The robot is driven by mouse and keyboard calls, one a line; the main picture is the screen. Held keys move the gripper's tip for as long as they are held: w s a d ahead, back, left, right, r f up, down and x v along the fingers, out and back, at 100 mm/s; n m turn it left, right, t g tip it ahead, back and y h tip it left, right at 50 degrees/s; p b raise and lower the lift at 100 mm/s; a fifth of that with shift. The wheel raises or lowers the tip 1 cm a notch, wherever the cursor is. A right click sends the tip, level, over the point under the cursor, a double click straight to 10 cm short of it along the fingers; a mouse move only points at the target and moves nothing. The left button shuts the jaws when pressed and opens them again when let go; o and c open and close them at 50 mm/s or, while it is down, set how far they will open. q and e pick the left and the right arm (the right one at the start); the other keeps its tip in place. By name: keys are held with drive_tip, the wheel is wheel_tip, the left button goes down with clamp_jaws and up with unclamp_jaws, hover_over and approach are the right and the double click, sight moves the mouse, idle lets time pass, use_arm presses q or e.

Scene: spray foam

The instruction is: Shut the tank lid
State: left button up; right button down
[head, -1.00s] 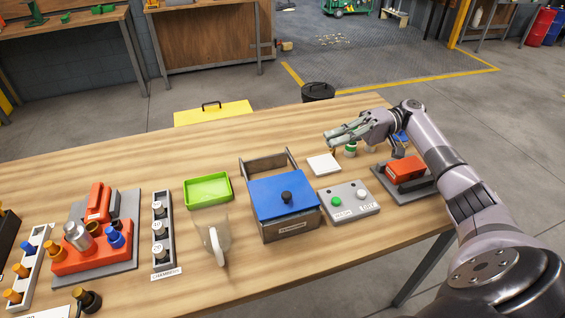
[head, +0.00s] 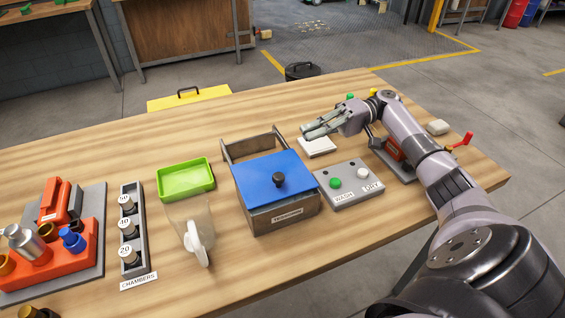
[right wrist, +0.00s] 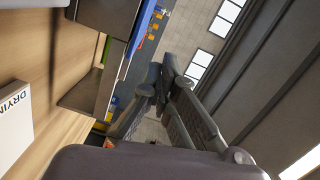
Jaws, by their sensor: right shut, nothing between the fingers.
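The tank (head: 287,219) is a grey-brown metal box on the wooden table, with a label on its front. Its blue lid (head: 262,182) with a black knob (head: 279,179) lies over the box, and a raised metal frame (head: 229,151) stands behind it. From this angle I cannot tell whether the lid sits fully down. My right gripper (head: 308,132) is shut and empty, above the table just right of the tank's back corner, apart from the lid. Its fingers (right wrist: 165,85) also show in the right wrist view, with the tank's edge to the left. My left gripper is out of view.
A button box (head: 349,184) marked WASH and DRY stands right of the tank. A white pad (head: 318,147) lies below my right gripper. A green tray (head: 185,178), a clear jug (head: 193,225) and a chambers rack (head: 131,232) stand left.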

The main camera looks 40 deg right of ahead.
sight(283, 169)
drive_tip(key=a+p, duration=0.1)
drive_tip(key=a, duration=0.2)
drive_tip(key=a+p, duration=0.1)
drive_tip(key=a, duration=0.2)
drive_tip(key=w+a+p, duration=0.1)
drive_tip(key=a, duration=0.1)
drive_tip(key=shift+a, duration=0.4)
drive_tip(key=shift+s+a+f+p, duration=0.15)
drive_tip(key=shift+s+a+p, duration=0.2)
drive_tip(key=shift+s, duration=0.25)
drive_tip(key=shift+s+a+f+p, duration=0.15)
drive_tip(key=shift+s+a+p, duration=0.2)
drive_tip(key=shift+s, duration=0.2)
drive_tip(key=shift+s+a+f, duration=0.1)
drive_tip(key=shift+s+a, duration=0.05)
drive_tip(key=shift+s, duration=0.35)
drive_tip(key=shift+a, duration=0.1)
